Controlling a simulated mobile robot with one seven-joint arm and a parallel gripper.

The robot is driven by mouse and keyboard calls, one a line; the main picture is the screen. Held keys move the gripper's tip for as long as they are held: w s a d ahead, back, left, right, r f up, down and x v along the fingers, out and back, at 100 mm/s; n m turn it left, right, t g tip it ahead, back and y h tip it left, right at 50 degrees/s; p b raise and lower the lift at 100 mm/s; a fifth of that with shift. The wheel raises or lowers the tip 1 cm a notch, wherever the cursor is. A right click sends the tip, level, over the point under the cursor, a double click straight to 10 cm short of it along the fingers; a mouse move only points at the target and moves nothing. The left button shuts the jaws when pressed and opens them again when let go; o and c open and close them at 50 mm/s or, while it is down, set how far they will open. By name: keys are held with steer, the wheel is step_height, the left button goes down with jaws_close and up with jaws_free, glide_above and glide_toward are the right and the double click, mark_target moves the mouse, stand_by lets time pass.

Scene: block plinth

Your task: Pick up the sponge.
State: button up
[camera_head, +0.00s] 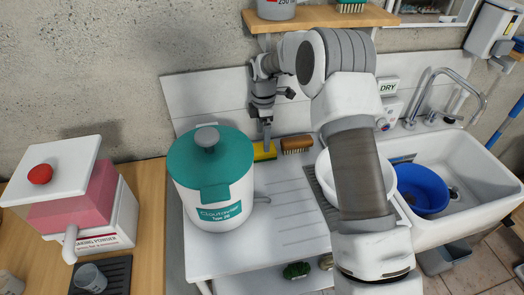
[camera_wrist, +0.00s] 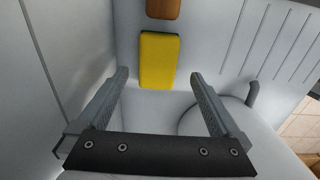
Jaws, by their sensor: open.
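The yellow sponge (camera_wrist: 158,60) lies on the white drainer surface, ahead of the fingers in the wrist view. In the head view the sponge (camera_head: 262,153) is partly hidden behind my gripper and the teal-lidded container. My gripper (camera_head: 267,143) points down at the sponge near the back wall panel. In the wrist view my gripper (camera_wrist: 157,85) is open and empty. Its fingers stand apart, and the sponge shows beyond the gap between their tips.
A wooden brush (camera_head: 297,144) lies right beside the sponge. A large white container with a teal lid (camera_head: 208,160) stands close at the left front. A white basin (camera_head: 325,178) and a sink with a blue bowl (camera_head: 421,189) are to the right. A wooden shelf (camera_head: 320,17) is above.

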mark_target(262, 148)
steer(key=f, duration=0.4)
steer(key=shift+w+a+f, duration=0.15)
steer(key=shift+a+f, duration=0.05)
steer(key=shift+f, duration=0.1)
steer(key=c, duration=1.3)
steer(key=shift+o, duration=0.2)
steer(key=shift+r, duration=0.2)
steer(key=shift+r, duration=0.2)
step_height(262, 148, up, 7)
steer(key=s+d+b, duration=0.1)
steer(key=s+d, duration=0.1)
steer(key=s, duration=0.7)
steer(key=s+d+b, duration=0.1)
steer(key=s+d, duration=0.1)
steer(key=s, duration=0.8)
steer(key=shift+s+f, duration=0.3)
steer(key=shift+f, duration=0.05)
